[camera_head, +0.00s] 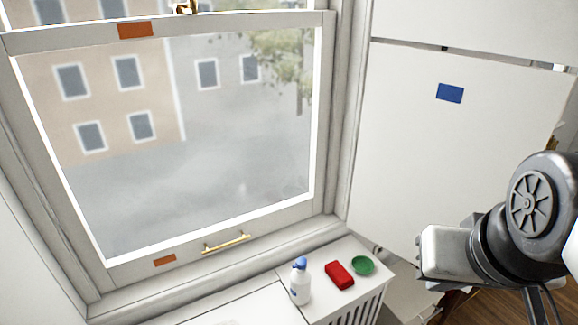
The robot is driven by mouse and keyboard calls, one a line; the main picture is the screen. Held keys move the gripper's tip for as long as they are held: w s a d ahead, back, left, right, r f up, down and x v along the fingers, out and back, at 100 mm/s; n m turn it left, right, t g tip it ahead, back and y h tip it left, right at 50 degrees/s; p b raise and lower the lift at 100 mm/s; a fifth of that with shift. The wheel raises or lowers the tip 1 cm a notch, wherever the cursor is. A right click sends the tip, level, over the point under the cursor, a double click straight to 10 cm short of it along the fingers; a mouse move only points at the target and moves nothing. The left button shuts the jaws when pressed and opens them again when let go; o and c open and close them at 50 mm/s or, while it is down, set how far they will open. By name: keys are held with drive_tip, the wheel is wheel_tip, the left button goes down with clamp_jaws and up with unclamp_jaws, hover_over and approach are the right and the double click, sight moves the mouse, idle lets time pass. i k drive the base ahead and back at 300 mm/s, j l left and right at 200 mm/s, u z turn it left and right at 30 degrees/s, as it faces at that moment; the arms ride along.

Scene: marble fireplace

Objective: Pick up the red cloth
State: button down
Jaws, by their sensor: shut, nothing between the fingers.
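The red cloth (340,275) is a small folded red block. It lies on the white slatted cabinet top (322,308) below the window, between a spray bottle and a green dish. My gripper (424,262) is at the right, apart from the cloth and to the right of it. It is shut and empty, and its fingers are small and hard to make out in this view.
A white spray bottle with a blue top (300,281) stands just left of the cloth. A green dish (362,265) sits just right of it. The window (190,150) with a brass handle (226,242) rises behind. A white panel (460,150) with a blue patch is at right.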

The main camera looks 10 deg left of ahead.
sight(338, 273)
drive_tip(key=u, duration=1.25)
drive_tip(key=i+l+z, duration=0.15)
drive_tip(key=z, duration=0.75)
drive_tip(key=u, duration=1.1)
drive_tip(key=l+z, duration=0.15)
drive_tip(key=l, duration=0.2)
drive_tip(key=i+l+z, duration=0.15)
drive_tip(key=l, duration=0.2)
drive_tip(key=l+z, duration=0.15)
drive_tip(key=l, duration=0.2)
drive_tip(key=i, duration=0.05)
